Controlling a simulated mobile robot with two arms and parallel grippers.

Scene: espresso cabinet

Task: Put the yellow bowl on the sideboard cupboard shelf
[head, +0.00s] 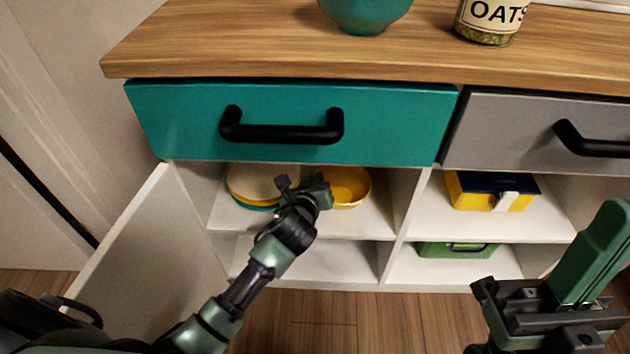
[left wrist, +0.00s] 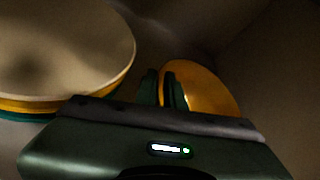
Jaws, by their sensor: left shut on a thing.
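The yellow bowl (head: 352,187) is inside the left part of the sideboard cupboard, at the upper shelf (head: 370,222), under the teal drawer. My left gripper (head: 320,190) reaches into this compartment and is shut on the bowl's rim. In the left wrist view the two dark fingers (left wrist: 165,90) pinch the near-left edge of the yellow bowl (left wrist: 210,90). I cannot tell whether the bowl's base touches the shelf.
A stack of round dishes (head: 255,183) stands just left of the bowl. The cupboard door (head: 135,255) is open at the left. A yellow and blue box (head: 490,190) and a green box (head: 455,249) sit in the right compartments. The lower left shelf (head: 320,262) looks empty.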

